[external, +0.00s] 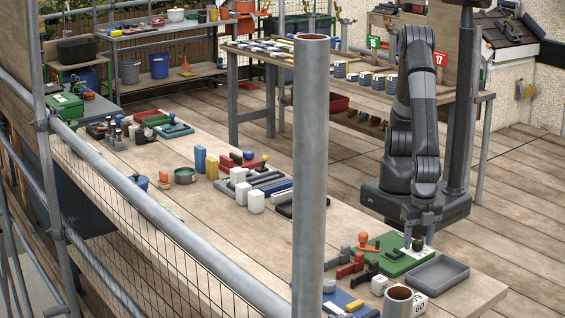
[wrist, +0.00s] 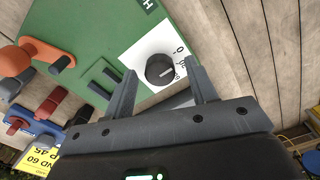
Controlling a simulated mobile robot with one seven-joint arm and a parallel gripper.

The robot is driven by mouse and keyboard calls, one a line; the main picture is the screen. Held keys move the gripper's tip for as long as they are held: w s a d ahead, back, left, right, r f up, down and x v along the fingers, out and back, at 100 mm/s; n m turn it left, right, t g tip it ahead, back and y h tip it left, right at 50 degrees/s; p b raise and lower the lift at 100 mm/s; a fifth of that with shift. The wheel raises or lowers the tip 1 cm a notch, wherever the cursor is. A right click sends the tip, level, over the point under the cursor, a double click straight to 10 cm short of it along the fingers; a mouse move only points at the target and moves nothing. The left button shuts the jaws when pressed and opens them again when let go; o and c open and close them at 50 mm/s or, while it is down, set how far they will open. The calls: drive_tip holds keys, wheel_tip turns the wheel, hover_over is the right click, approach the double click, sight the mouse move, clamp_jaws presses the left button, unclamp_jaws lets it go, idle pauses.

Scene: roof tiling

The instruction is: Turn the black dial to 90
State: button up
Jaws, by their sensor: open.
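The black dial (wrist: 160,69) sits on a white scale plate (wrist: 148,47) on a green board (wrist: 85,30). A light pointer line shows on the dial, aimed toward the scale marks at its right; the figures are too small to read surely. My gripper (wrist: 162,80) is open, with one finger to each side of the dial in the wrist view. I cannot tell whether the fingers touch it. In the external view my gripper (external: 418,243) hangs down over the green board (external: 388,264) and hides most of the dial.
A grey tray (external: 437,275) stands just right of the green board. A steel post (external: 310,180) crosses the external view. Bench further left holds more tools.

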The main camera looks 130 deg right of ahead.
drive_tip(key=c, duration=1)
drive_tip(key=shift+o, duration=0.2)
